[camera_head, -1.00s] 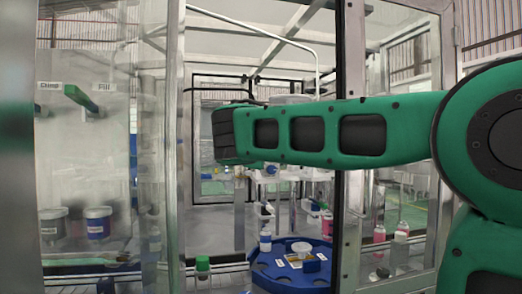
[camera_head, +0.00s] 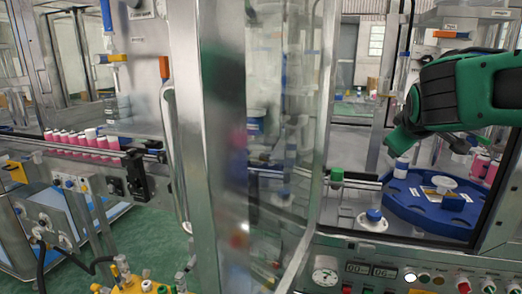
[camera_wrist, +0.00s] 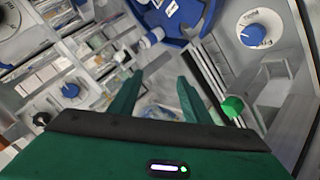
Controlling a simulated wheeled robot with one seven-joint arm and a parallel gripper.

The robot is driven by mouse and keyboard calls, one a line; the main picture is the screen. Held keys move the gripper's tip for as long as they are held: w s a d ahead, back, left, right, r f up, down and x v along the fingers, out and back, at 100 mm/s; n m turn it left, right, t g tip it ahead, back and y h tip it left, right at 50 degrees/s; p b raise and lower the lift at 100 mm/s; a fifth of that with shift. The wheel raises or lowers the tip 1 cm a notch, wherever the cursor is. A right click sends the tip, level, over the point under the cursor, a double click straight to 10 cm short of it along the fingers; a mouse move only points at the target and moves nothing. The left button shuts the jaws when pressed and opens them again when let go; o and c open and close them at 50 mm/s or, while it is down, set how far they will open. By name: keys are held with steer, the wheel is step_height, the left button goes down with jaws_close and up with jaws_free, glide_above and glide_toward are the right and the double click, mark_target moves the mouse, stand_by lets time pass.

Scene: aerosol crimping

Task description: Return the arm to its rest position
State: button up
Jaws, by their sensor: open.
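My green arm enters the head view from the right, through the machine's open front. My gripper (camera_head: 392,148) points down and to the left above the left edge of the blue turntable (camera_head: 425,218). In the wrist view my gripper (camera_wrist: 158,97) shows two green fingers apart, with nothing between them. The turntable also shows at the top of the wrist view (camera_wrist: 172,32). A small white bottle (camera_head: 401,168) stands at the turntable's left edge, just below the gripper; I cannot tell whether they touch.
A metal and glass door frame (camera_head: 190,150) stands left of the opening. A control panel (camera_head: 400,277) with gauge and buttons runs below it. A green knob (camera_head: 336,175) and a blue knob (camera_head: 374,215) stand left of the turntable. Pink bottles (camera_head: 85,142) line a conveyor.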

steer(key=s+a+f+m+g+y, duration=0.2)
steer(key=s+a+f+m+g, duration=0.15)
steer(key=s+f, duration=0.6)
steer(key=s+a+f+m+g+y, duration=0.2)
steer(key=s+a+f+g+y, duration=0.15)
steer(key=s+f, duration=0.65)
steer(key=s+d+f+m+g, duration=0.1)
steer(key=s+d+m, duration=0.2)
steer(key=s+d, duration=0.2)
steer(key=s+d+f+m+g, duration=0.1)
steer(key=s+d+m+g, duration=0.1)
steer(key=s+d, duration=0.3)
steer(key=s+m, duration=0.1)
steer(key=s, duration=0.3)
steer(key=shift+s+d, duration=0.2)
steer(key=shift+s, duration=0.15)
steer(key=shift+f+g+h, duration=0.1)
steer(key=shift+g+h, duration=0.15)
steer(key=shift+g, duration=0.05)
steer(key=c, duration=0.3)
